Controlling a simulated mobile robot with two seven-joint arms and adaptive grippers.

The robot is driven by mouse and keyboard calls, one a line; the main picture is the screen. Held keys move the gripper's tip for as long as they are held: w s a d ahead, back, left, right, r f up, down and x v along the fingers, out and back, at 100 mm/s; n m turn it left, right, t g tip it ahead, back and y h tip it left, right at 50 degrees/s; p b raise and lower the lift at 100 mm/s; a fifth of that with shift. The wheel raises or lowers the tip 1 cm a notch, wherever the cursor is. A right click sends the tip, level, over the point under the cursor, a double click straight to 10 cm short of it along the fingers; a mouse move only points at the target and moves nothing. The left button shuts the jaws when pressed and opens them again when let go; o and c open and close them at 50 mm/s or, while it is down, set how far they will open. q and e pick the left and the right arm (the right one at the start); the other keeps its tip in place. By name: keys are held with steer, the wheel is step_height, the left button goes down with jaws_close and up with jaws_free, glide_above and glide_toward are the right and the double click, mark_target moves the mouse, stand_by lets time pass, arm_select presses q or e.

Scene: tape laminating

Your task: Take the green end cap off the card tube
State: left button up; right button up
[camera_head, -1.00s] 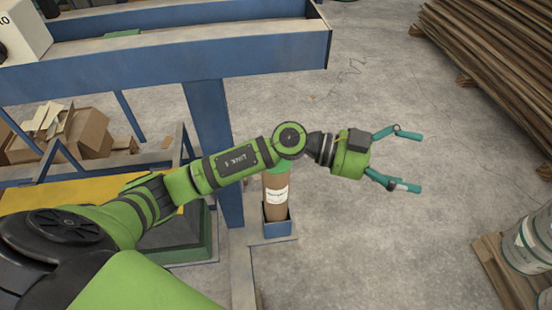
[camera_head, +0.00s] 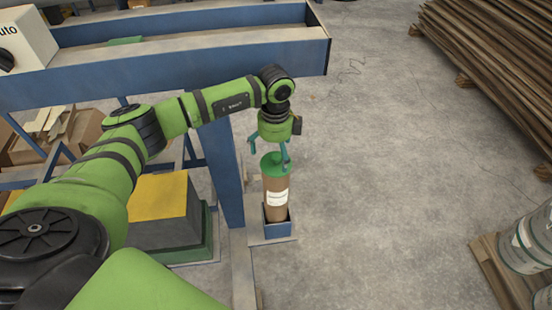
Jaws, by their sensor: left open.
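The card tube (camera_head: 275,197) is brown with a white label and stands upright in a blue square holder (camera_head: 278,229). The green end cap (camera_head: 273,167) sits on its top. My left gripper (camera_head: 269,161) points down at the cap, its teal fingers apart. One finger is left of and a little above the cap; the other overlaps the cap's right part. I cannot tell whether either finger touches it. My right gripper is not in view.
A blue steel frame (camera_head: 170,75) with a leg stands left of and behind the tube. A yellow-topped block (camera_head: 160,205) is at left. A pallet with drums (camera_head: 528,245) is at right, and stacked boards (camera_head: 495,60) are at upper right. The floor between is clear.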

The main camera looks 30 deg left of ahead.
mark_target(271, 164)
arm_select(q)
steer(key=shift+d+f, duration=0.1)
steer(key=shift+f, duration=1.25)
